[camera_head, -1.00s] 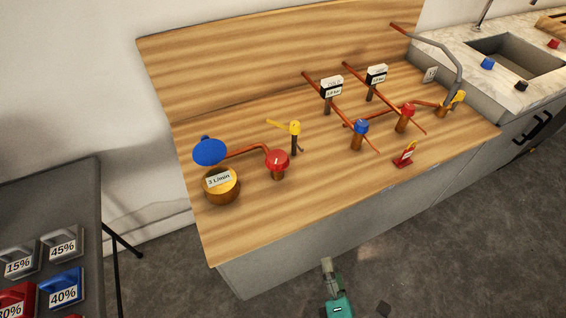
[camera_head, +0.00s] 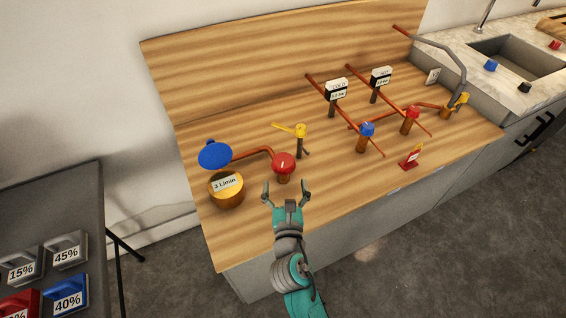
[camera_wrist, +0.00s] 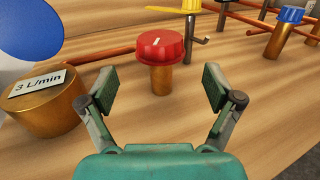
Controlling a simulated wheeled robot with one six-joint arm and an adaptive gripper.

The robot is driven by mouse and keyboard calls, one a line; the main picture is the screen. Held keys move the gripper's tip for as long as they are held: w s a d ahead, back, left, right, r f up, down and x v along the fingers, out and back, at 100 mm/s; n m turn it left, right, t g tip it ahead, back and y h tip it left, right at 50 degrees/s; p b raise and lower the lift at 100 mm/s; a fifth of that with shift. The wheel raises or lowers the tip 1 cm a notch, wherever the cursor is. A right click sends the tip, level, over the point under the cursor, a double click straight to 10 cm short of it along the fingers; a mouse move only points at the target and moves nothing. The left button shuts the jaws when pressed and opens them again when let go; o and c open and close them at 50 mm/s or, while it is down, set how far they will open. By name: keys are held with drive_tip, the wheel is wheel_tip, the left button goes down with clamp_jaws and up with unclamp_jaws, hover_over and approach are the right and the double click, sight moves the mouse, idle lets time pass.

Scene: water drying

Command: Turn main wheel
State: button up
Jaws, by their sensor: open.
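A red wheel knob (camera_head: 284,162) on a short copper stem stands on the wooden counter, joined by a copper pipe. I take it as the main wheel, but no label confirms that. In the wrist view the red wheel (camera_wrist: 160,45) sits ahead, centred between and beyond my fingertips. My gripper (camera_head: 286,188) is open and empty at the counter's front, just short of the red wheel and not touching it. In the wrist view my gripper (camera_wrist: 159,88) shows both fingers spread wide.
A brass meter (camera_head: 226,190) reading 3 L/min, with a raised blue lid (camera_head: 214,155), stands left of the wheel. A yellow-handled valve (camera_head: 300,131) is behind right. Blue (camera_head: 367,130) and red (camera_head: 411,113) knobs and a red tag (camera_head: 411,157) stand farther right.

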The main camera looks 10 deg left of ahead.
sight(284, 172)
drive_tip(key=x, duration=0.8)
drive_tip(key=c, duration=1.2)
